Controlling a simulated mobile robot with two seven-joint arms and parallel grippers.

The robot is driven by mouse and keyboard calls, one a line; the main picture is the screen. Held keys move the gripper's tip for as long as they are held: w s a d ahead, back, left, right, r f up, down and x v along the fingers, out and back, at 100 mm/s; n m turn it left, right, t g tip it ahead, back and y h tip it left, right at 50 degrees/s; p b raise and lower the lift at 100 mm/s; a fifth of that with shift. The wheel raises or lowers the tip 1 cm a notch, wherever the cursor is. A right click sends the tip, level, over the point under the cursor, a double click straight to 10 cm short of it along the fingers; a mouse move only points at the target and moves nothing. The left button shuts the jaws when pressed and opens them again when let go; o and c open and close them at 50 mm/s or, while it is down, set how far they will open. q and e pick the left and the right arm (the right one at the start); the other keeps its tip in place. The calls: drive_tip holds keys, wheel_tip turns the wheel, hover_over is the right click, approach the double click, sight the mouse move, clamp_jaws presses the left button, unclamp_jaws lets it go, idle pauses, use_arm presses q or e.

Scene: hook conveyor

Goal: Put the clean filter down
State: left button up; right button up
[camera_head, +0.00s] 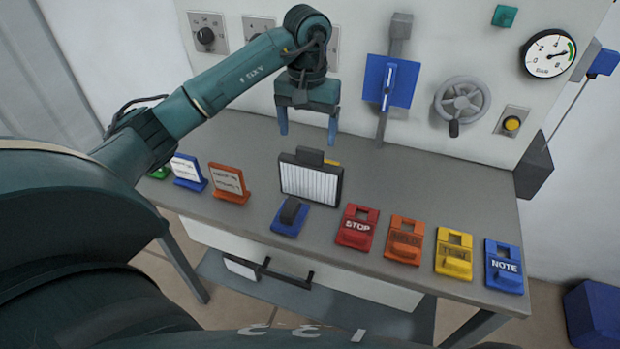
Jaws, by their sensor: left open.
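The clean filter (310,181) is a white pleated panel in a dark frame with a dark grip on its top edge. It stands upright on the grey table, near the middle. My left gripper (308,131) is open and empty, with its two blue fingers pointing down above and behind the filter. The fingers look apart from the filter's grip. My right gripper is not in view.
A blue block with a dark top (289,217) lies in front of the filter. Red STOP (357,228), orange (404,240), yellow (453,254) and blue NOTE (504,267) tags line the front right. Orange (229,183) and blue (188,172) signs stand left. A handwheel (461,103) is on the wall.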

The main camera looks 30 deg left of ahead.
sight(310, 149)
use_arm(q)
drive_tip(key=shift+d+f+p, duration=0.2)
drive_tip(key=shift+f+p, duration=0.5)
drive_tip(key=shift+f, duration=2.3)
drive_tip(key=shift+c, duration=0.4)
